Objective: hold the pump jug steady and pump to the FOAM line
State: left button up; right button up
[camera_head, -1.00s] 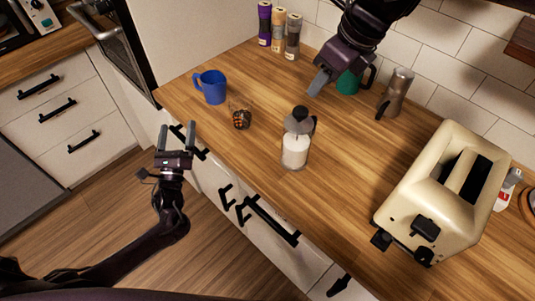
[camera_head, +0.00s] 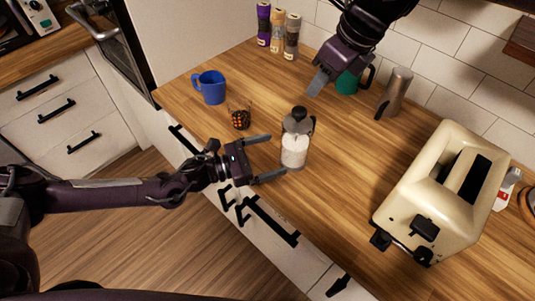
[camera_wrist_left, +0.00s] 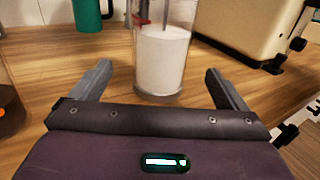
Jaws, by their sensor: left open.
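The pump jug (camera_head: 294,150) stands upright near the counter's front edge, a clear glass body with white contents and a dark grey pump top. My left gripper (camera_head: 275,158) is open, its two fingers pointing at the jug from the left. In the left wrist view the jug (camera_wrist_left: 162,62) stands just beyond and between the open fingers, apart from them. My right gripper (camera_head: 318,82) hangs above the counter behind the jug, beside a green mug (camera_head: 347,82). Its fingers look close together, but their gap cannot be made out. A FOAM line cannot be read.
A blue mug (camera_head: 210,87) and a small dark container with orange bits (camera_head: 240,118) stand left of the jug. A steel pitcher (camera_head: 396,92) is at the back. A cream toaster (camera_head: 440,195) stands right. Counter between jug and toaster is clear.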

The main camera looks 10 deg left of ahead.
aim_at(299, 109)
pick_arm(q)
jog(key=x, duration=0.7)
jog(key=shift+w+d, duration=0.1)
jog(key=shift+d, duration=0.3)
jog(key=c, duration=1.3)
jog(key=shift+c, duration=0.4)
pick_arm(e)
jog(key=shift+o, duration=1.6)
jog(key=shift+w+a+f+h, duration=0.2)
jog(key=shift+f+h, duration=0.1)
jog(key=shift+f, duration=0.1)
jog(key=shift+w+a+f+m+g+h, duration=0.15)
jog(key=shift+w+a+f+g+h, duration=0.1)
jog(key=shift+a+f+g+h, duration=0.2)
jog(key=shift+w+a+f+m+g+h, duration=0.15)
jog(key=shift+w+a+f+g+h, duration=0.15)
jog(key=shift+a+f, duration=0.2)
jog(key=shift+w+a+f+h, duration=0.25)
jog(key=shift+a+f+h, duration=0.1)
jog(key=shift+a+h, duration=0.4)
jog(key=shift+f, duration=3.95)
